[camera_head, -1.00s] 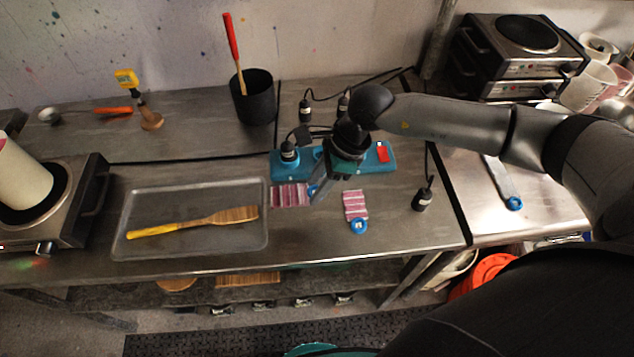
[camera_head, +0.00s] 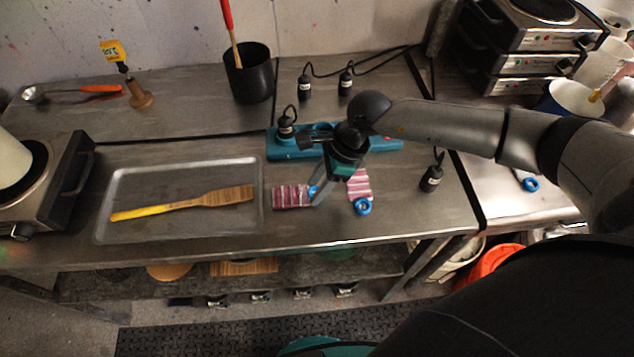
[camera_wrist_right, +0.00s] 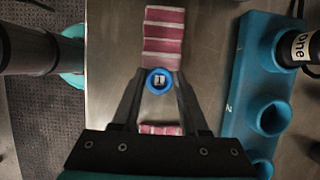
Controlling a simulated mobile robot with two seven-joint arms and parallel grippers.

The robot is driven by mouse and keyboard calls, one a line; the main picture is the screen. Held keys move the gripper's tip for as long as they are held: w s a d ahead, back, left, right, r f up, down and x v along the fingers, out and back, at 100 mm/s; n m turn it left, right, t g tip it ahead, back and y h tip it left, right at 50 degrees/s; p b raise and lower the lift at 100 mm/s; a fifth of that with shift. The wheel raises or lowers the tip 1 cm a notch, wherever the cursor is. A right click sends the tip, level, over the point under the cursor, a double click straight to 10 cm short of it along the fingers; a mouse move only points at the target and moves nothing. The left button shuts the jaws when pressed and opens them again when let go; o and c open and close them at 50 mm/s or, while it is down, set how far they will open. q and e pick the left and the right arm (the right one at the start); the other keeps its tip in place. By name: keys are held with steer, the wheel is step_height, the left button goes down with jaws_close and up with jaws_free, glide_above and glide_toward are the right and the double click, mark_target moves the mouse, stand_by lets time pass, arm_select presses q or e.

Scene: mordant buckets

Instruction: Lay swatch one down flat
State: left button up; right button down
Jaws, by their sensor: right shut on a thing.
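Swatch one (camera_head: 291,197), a pink and white striped strip with a blue round tag (camera_wrist_right: 160,81) marked 1, lies out flat to the left of my right gripper (camera_head: 316,198). The gripper's fingers are shut on the tag; in the right wrist view the strip (camera_wrist_right: 163,38) stretches straight out beyond the fingertips. It is at or just above the bench top; I cannot tell whether it touches. A second striped swatch (camera_head: 360,186) with a blue tag (camera_head: 362,206) lies on the bench to the right. My left gripper is out of view.
A metal tray (camera_head: 125,222) with a wooden spatula (camera_head: 205,199) lies to the left. Bare bench lies in front of swatch one.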

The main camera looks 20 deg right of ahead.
steer(key=shift+f, duration=0.1)
steer(key=shift+c, duration=1.7)
jaws_free()
steer(key=v, duration=1.5)
steer(key=shift+d, duration=0.1)
